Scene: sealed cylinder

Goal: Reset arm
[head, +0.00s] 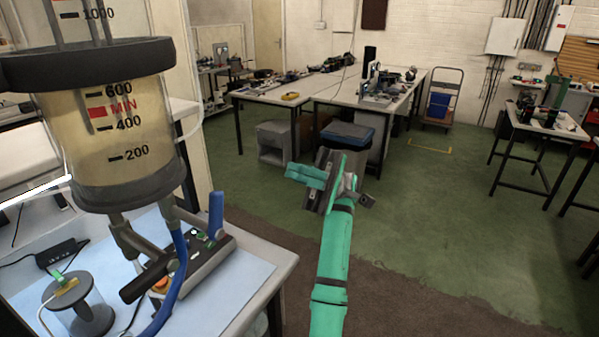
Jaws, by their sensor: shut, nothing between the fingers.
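My arm (330,260) is teal and reaches up from the bottom edge in the head view, right of the middle. My gripper (318,180) is at its upper end, shut and empty, over the open floor. It is to the right of the near workbench and touches nothing that I can make out. The sealed cylinder (112,140) stands large at the left, clear with a dark collar and base and a printed scale. It holds yellowish fluid. Pipe fittings and a blue hose (178,270) hang below it.
The near workbench (265,280) has a blue mat, a grey control box (205,262) with a blue handle, and a small spool-like device (82,305). Cluttered tables (335,92) stand behind, with boxes beneath. Another table (540,130) is at right. Green floor (440,220) is clear.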

